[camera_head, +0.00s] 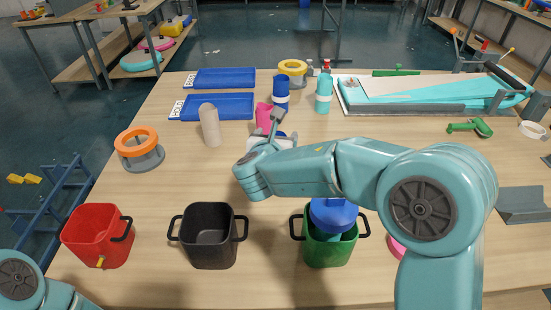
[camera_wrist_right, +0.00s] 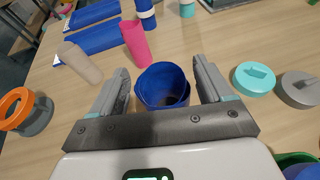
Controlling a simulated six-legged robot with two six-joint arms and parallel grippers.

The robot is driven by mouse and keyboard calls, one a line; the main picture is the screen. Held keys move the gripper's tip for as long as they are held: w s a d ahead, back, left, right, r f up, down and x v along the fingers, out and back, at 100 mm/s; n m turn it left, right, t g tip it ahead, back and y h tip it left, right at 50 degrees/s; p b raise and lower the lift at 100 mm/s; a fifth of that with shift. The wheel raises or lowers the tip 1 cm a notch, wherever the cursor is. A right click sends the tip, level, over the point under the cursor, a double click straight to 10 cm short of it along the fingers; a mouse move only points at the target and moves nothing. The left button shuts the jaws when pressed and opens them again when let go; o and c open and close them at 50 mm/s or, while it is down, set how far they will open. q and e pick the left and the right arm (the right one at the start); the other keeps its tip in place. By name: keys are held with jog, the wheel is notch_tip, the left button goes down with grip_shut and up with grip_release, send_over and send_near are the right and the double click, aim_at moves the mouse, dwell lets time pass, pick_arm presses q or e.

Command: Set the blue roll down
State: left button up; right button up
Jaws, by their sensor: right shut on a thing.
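The blue roll (camera_wrist_right: 163,85) is between the two fingers of my right gripper in the right wrist view. It looks like a short hollow blue cylinder with its open end towards the camera. My right gripper (camera_wrist_right: 164,92) is shut on it. In the head view the right gripper (camera_head: 276,124) is over the middle of the table, and the roll is mostly hidden behind it. I cannot tell whether the roll touches the table. My left gripper is not in view; only part of the left arm shows at the bottom left.
A pink cup (camera_head: 264,117) stands just beyond the gripper, with a beige cylinder (camera_head: 210,126) to its left. Blue trays (camera_head: 213,106) lie further back. Red (camera_head: 95,237), black (camera_head: 208,238) and green (camera_head: 330,250) buckets line the front. The wood between beige cylinder and buckets is clear.

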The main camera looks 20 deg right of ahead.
jog(key=f, duration=0.6)
jog(key=shift+w+f, duration=0.25)
jog(key=shift+w, duration=0.05)
jog(key=shift+w+f, duration=0.3)
jog(key=shift+w, duration=0.15)
jog(key=shift+s+r+b, duration=0.1)
jog(key=shift+s+b, duration=0.2)
jog(key=shift+s, duration=0.1)
jog(key=o, duration=1.6)
jog(key=shift+w+f, duration=0.15)
jog(key=shift+f, duration=0.05)
jog(key=shift+o, duration=0.3)
jog(key=shift+w, duration=0.15)
jog(key=shift+s+r, duration=0.15)
jog(key=shift+s, duration=0.05)
jog(key=shift+r+p, duration=0.35)
jog(key=shift+p, duration=0.05)
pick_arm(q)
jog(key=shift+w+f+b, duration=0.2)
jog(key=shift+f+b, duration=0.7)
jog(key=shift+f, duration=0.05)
pick_arm(e)
jog(key=v, duration=1.1)
jog(key=shift+s+a, duration=0.2)
jog(key=shift+s, duration=0.2)
